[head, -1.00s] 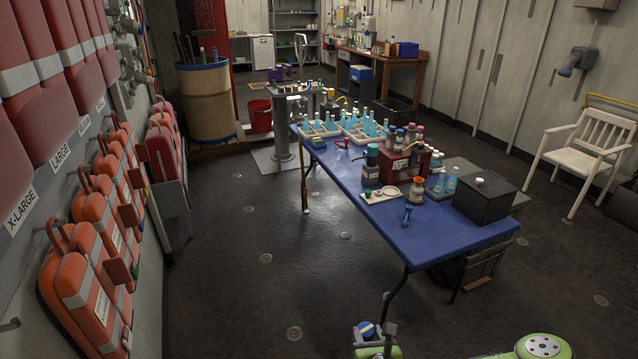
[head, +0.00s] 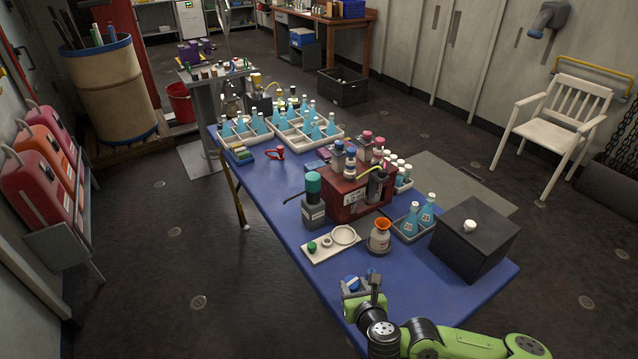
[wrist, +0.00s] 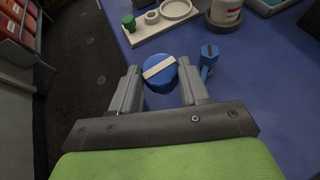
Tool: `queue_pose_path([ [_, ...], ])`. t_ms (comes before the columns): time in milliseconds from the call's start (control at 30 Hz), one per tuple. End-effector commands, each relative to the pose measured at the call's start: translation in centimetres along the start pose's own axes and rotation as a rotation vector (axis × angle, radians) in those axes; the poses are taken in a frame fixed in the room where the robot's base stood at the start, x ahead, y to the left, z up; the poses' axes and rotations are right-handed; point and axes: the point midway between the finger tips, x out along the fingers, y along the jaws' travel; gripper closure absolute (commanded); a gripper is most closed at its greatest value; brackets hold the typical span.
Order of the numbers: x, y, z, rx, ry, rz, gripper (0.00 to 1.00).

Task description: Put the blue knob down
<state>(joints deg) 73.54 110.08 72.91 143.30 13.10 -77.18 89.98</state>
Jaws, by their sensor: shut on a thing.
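The blue knob (wrist: 158,76), round with a pale bar across its face, sits between the fingertips of my gripper (wrist: 160,86) in the wrist view. My gripper is shut on it and holds it over or near the left edge of the blue table (head: 262,198); its height above the top is hard to tell. In the head view the knob (head: 351,282) shows at the gripper (head: 361,287) near the table's front left edge. A small blue fitting (wrist: 208,62) stands on the table just right of the knob, apart from it in the wrist view.
A pale tray (head: 318,256) with a green-capped piece and rings lies beyond the gripper. An orange-topped jar (head: 380,236), a flask tray (head: 407,238) and a black box (head: 475,240) stand to its right.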

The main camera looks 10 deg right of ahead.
Motion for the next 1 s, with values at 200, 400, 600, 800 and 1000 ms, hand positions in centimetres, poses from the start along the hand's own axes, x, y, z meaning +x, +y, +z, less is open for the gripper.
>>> queue_pose_path([
  [200, 0.3, -2.1, -0.4, 0.007, 0.0, -0.012, 0.85],
  [400, 0.4, -4.5, -0.7, 0.003, -0.002, -0.027, 0.85],
  [600, 0.3, -8.1, -0.8, 0.002, -0.002, -0.047, 0.85],
  [800, -1.6, -15.7, -0.4, 0.014, -0.004, -0.082, 0.85],
  [1000, -4.8, -21.6, 0.3, 0.033, -0.005, -0.089, 0.85],
])
